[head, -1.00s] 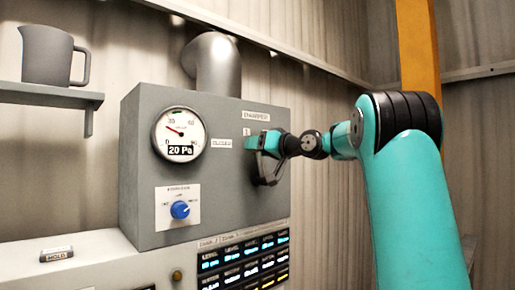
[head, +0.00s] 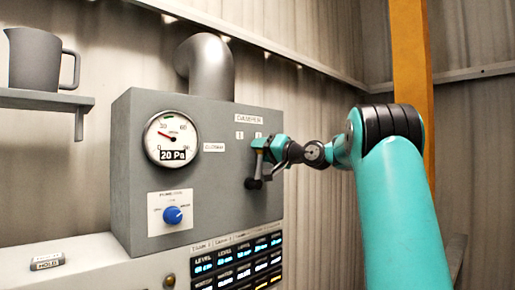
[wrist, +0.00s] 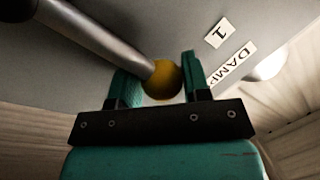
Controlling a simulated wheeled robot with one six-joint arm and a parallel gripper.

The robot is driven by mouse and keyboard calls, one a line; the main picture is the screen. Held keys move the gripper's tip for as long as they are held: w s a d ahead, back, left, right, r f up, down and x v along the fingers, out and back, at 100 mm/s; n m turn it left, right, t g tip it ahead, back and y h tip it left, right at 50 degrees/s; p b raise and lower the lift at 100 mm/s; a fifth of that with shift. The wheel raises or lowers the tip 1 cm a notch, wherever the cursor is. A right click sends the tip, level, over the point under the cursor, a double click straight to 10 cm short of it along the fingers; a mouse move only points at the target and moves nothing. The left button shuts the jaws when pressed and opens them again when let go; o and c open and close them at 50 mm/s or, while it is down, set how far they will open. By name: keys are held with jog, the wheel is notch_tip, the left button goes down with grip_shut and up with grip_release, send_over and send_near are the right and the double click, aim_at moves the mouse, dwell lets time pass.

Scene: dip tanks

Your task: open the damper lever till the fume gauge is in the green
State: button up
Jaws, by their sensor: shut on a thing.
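The fume gauge (head: 171,137) is a round white dial on the grey box at the left in the head view. Its red needle points to the upper left and its readout shows 20 Pa; I cannot make out a green band. The damper lever (wrist: 95,33) is a metal rod with a yellow ball knob (wrist: 162,80) in the wrist view. My gripper (head: 265,147) is shut on the knob, below the DAMPER label in the head view. The wrist view shows my fingers (wrist: 160,82) on both sides of the knob. In the head view my gripper hides the knob.
A blue knob (head: 173,215) sits below the gauge. A duct pipe (head: 205,65) rises behind the grey box (head: 215,180). A panel of lit displays (head: 237,262) is below. A grey jug (head: 35,60) stands on a shelf at the left.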

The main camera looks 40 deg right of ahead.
jog(key=shift+d+f+m, duration=0.35)
jog(key=shift+m, duration=0.15)
jog(key=o, duration=1.3)
jog(key=shift+r, duration=0.1)
jog(key=shift+c, duration=0.2)
jog(key=shift+s, duration=0.1)
